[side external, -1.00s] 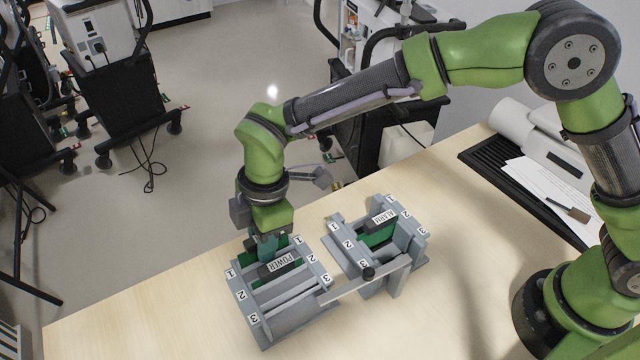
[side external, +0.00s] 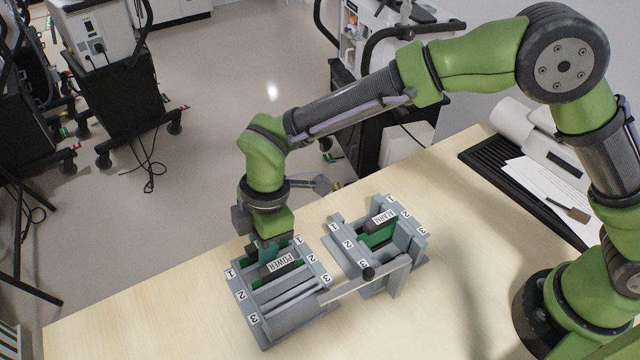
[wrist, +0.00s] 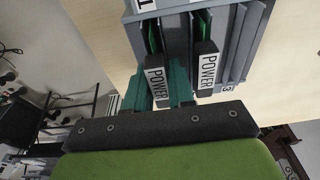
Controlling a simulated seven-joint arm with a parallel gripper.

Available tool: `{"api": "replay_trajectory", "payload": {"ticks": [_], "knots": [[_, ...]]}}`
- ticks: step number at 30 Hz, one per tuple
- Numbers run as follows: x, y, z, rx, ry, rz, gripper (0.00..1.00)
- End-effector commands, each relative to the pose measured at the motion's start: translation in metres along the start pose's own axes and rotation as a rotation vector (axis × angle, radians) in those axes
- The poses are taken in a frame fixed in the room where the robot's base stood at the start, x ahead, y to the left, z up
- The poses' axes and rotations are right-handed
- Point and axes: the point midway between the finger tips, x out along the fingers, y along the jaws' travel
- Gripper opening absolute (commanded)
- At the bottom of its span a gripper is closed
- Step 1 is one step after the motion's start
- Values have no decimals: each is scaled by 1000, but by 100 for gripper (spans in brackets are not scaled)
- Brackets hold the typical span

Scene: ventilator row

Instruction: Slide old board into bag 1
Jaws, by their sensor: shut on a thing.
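My gripper (side external: 268,244) is shut on the black handle of a green board labelled POWER, the old board (wrist: 157,78). It is at the back row, marked 1, of the left grey rack (side external: 290,325). The held board's green edge reaches into the rack in the wrist view; how deep it sits is hidden. A second POWER board (side external: 281,263) stands in the neighbouring slot, apparently row 2, and also shows beside my gripper in the wrist view (wrist: 207,66). Row 3 looks empty. I see numbered rack slots, no bag.
A second grey rack (side external: 396,282) to the right holds a board labelled ALARM (side external: 383,218). Papers (side external: 545,185) lie at the back right. The front of the table is clear.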

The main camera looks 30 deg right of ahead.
Motion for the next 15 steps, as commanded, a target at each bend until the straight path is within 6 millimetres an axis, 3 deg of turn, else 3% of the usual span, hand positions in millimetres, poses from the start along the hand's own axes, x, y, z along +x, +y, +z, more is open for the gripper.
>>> {"api": "replay_trajectory", "payload": {"ticks": [8,9,15], "knots": [[5,-1,1,-3,-5,-3,0],[5,-1,2,-3,-5,-3,26],[6,-3,2,-3,-8,-10,53]]}}
